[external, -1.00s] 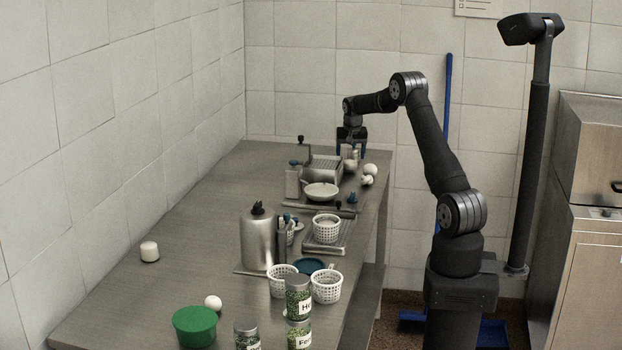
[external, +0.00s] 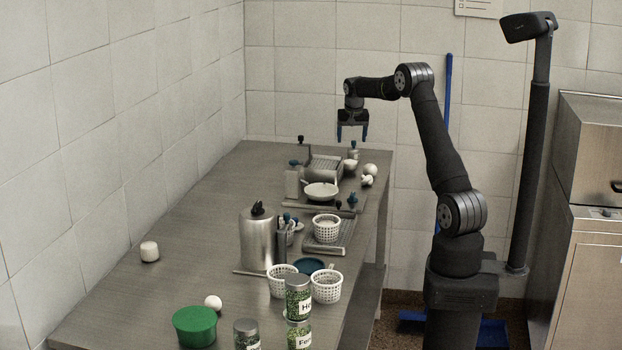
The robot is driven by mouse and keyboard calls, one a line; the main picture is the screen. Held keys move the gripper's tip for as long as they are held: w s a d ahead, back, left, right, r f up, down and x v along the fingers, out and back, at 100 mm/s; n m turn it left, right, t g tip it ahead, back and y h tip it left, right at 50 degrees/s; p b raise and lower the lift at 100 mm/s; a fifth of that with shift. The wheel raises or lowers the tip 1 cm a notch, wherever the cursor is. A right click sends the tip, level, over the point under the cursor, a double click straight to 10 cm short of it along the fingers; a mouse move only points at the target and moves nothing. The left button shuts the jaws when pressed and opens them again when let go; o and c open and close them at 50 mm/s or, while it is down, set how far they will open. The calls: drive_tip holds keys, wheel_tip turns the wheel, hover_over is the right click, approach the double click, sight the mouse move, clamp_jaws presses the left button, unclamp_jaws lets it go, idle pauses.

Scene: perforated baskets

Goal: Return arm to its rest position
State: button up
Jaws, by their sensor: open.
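My gripper (external: 352,136) hangs from my arm above the far end of the steel table (external: 185,205).
Perforated white baskets (external: 326,286) stand near the front right, one on a raised tray (external: 342,246). Herb jars (external: 298,296), a green container (external: 195,327), a metal canister (external: 257,240) and a white dish (external: 321,190) also stand there. The table's left side is mostly clear.

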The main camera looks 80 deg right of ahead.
sight(350, 161)
drive_tip(key=x, duration=1.2)
drive_tip(key=shift+a, duration=0.1)
drive_tip(key=shift+r, duration=1.85)
